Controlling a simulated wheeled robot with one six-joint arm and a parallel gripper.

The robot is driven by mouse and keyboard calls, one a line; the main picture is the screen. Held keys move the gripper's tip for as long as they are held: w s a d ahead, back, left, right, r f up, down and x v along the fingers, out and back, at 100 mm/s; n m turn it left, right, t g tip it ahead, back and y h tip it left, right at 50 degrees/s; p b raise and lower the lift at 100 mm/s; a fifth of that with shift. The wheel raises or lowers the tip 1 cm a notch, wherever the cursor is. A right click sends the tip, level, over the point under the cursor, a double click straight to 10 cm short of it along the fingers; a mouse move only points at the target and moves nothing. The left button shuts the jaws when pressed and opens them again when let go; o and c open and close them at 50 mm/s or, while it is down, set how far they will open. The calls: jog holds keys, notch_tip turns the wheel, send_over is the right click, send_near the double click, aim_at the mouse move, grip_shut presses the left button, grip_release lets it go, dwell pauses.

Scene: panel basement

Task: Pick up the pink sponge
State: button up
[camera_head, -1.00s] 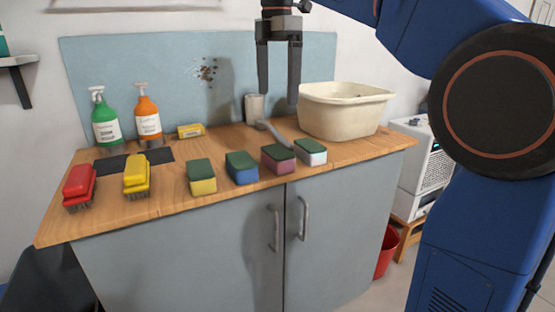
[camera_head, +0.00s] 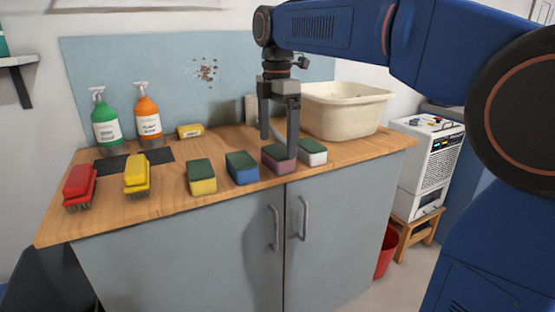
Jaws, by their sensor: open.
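The pink sponge (camera_head: 277,166) has a dark green top. It lies on the wooden counter (camera_head: 120,214) near the front edge, between a blue sponge and a white one. My gripper (camera_head: 278,147) points down with its two fingers apart and nothing between them. The right finger's tip overlaps the sponge's right part in the picture, and the left finger's tip shows at its far left. I cannot tell whether either finger touches the sponge. Part of the sponge's top is hidden behind the right finger.
The blue sponge (camera_head: 242,174) and the white sponge (camera_head: 313,158) stand close on either side. A yellow sponge (camera_head: 202,183) and two brushes (camera_head: 79,187) are farther left. Two spray bottles (camera_head: 147,122) stand behind. A cream basin (camera_head: 345,112) is at the right rear.

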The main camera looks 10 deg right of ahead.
aim_at(277, 151)
jog(key=shift+f, duration=2.3)
jog(key=shift+c, duration=0.7)
jog(key=c, duration=1)
